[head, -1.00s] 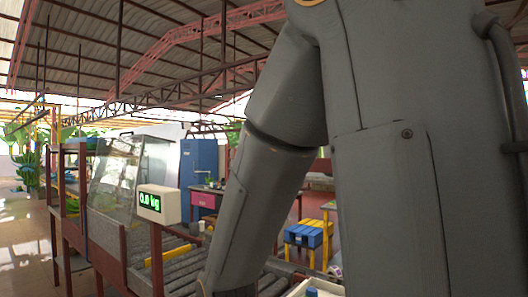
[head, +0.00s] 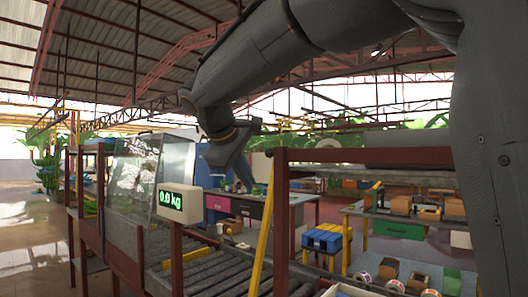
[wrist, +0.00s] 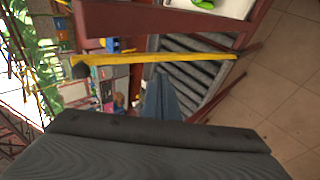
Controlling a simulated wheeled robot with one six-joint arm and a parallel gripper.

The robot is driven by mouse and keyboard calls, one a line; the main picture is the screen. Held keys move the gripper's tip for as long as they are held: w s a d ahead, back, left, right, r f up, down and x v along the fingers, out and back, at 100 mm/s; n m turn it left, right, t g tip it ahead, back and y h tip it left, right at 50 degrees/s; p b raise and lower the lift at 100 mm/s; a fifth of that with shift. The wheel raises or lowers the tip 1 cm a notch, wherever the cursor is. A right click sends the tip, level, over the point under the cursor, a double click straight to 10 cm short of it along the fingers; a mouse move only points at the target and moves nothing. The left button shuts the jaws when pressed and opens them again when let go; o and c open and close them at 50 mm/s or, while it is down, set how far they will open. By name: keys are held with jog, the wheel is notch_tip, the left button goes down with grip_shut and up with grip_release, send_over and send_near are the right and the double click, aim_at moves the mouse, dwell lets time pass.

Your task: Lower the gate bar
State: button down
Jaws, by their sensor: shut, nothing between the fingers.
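The gate bar (head: 262,240) is a thin yellow bar. In the head view it stands raised and steeply tilted beside the roller conveyor, next to a dark red post. In the wrist view the yellow bar (wrist: 160,58) runs across the upper part of the picture, with a dark knob at its left end. My gripper (head: 228,158) is shut and empty. It shows in the head view left of the bar's upper part, apart from it in the picture. In the wrist view a blue-grey wedge, likely my fingers (wrist: 163,100), shows just below the bar; contact cannot be told.
A scale display (head: 180,201) reading 0.0 kg stands left of the bar. The roller conveyor (head: 215,262) runs beneath. A dark red frame (head: 281,220) rises right of the bar. A blue crate (head: 322,238) and benches with boxes stand behind.

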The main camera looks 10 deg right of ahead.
notch_tip(320, 180, up, 15)
jog(key=t+h, duration=0.2)
jog(key=p, duration=0.4)
send_near(268, 150)
jog(key=x, duration=0.6)
jog(key=shift+w+d+f, duration=0.1)
jog(key=shift+d+f, duration=0.05)
jog(key=shift+f, duration=0.05)
